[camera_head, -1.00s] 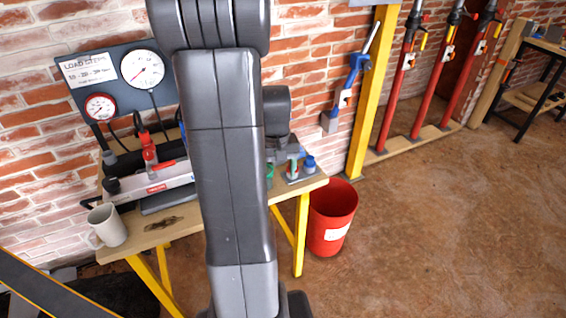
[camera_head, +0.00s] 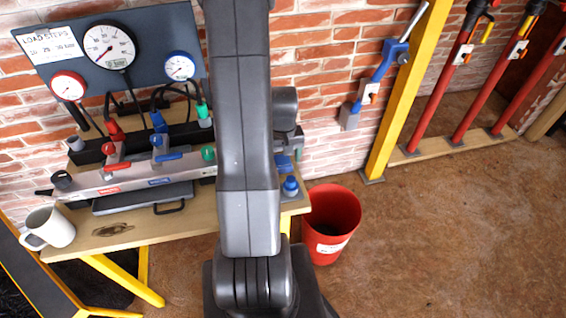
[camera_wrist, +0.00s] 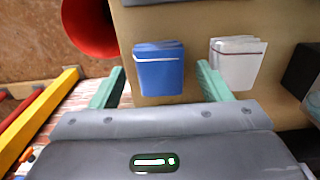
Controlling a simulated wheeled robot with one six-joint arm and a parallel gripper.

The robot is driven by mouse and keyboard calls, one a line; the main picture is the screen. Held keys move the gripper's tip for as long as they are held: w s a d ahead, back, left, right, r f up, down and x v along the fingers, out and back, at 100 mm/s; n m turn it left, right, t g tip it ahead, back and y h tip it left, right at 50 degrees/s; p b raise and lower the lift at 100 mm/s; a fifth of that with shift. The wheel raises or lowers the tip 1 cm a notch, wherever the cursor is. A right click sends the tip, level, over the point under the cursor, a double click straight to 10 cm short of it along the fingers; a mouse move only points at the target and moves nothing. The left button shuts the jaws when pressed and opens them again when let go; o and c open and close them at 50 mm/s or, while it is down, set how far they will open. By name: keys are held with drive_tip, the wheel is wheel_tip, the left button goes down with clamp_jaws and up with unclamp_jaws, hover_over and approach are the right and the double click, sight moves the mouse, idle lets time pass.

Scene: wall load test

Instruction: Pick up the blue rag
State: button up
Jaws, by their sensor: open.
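The blue rag (camera_wrist: 160,72) lies folded, with a pale band across it, on the wooden tabletop (camera_wrist: 190,22) in the wrist view. My gripper (camera_wrist: 161,78) is open, with one green finger on either side of the blue rag in the picture. The fingers look apart from it, but I cannot tell their height above it. A similar white rag (camera_wrist: 238,62) lies just right of the right finger. In the head view my arm hides much of the right part of the bench, and the gripper does not show.
A red bucket (camera_head: 331,222) stands on the floor at the bench's right end. The bench (camera_head: 75,236) also holds a white mug (camera_head: 52,228) and a valve manifold (camera_head: 135,176) below a gauge panel (camera_head: 35,68). Open floor lies to the right.

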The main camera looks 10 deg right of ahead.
sight(284, 161)
drive_tip(key=shift+f, duration=0.55)
drive_tip(key=c, duration=1.1)
drive_tip(key=shift+o, duration=0.2)
drive_tip(key=shift+r, duration=0.1)
wheel_tip(284, 161, up, 10)
drive_tip(key=o, duration=0.4)
drive_tip(key=c, duration=0.3)
